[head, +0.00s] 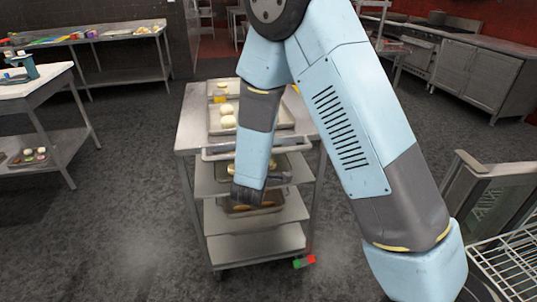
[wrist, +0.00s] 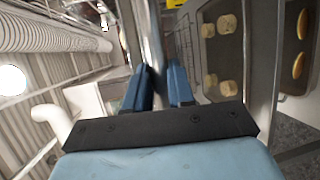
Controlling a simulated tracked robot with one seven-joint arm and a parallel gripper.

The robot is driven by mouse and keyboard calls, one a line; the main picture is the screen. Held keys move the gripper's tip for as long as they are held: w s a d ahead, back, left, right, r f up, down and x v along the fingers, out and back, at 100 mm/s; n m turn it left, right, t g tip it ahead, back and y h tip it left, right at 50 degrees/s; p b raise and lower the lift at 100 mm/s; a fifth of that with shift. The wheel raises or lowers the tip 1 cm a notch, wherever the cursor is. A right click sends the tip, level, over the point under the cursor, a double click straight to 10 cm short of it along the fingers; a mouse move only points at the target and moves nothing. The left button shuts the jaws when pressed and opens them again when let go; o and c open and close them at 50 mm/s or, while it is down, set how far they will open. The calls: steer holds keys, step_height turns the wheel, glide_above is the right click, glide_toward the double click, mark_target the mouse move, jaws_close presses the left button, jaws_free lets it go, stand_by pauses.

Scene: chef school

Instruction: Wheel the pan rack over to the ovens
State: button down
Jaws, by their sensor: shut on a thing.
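The pan rack (head: 248,247) is a steel trolley with several shelves, standing upright on the dark floor in front of me. Its top and shelves hold trays with pale dough pieces, some of which also show in the wrist view. A pale handle bar (head: 215,155) runs along its near side. My gripper (wrist: 158,68) is shut on the rack's handle bar, which passes between its blue fingers in the wrist view. In the head view my arm hides part of the rack, and the fingertips are hard to make out. Steel oven-like units (head: 475,75) stand along the back right wall.
A white-topped table (head: 40,85) stands at the left, with a steel counter (head: 110,35) behind it. A wire-shelved steel unit (head: 510,262) is close at the lower right. A red and green object (head: 304,262) is by the rack's foot. Dark floor is open around the rack.

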steer(key=shift+s+f, duration=0.3)
steer(key=shift+f, duration=0.2)
steer(key=c, duration=1.3)
jaws_free()
steer(key=shift+w, duration=0.1)
steer(key=o, duration=0.3)
steer(key=shift+w+r, duration=0.1)
steer(key=shift+o, duration=0.2)
steer(key=shift+d+r, duration=0.1)
steer(key=v, duration=1.3)
steer(key=shift+s, duration=0.3)
steer(key=shift+r, duration=0.1)
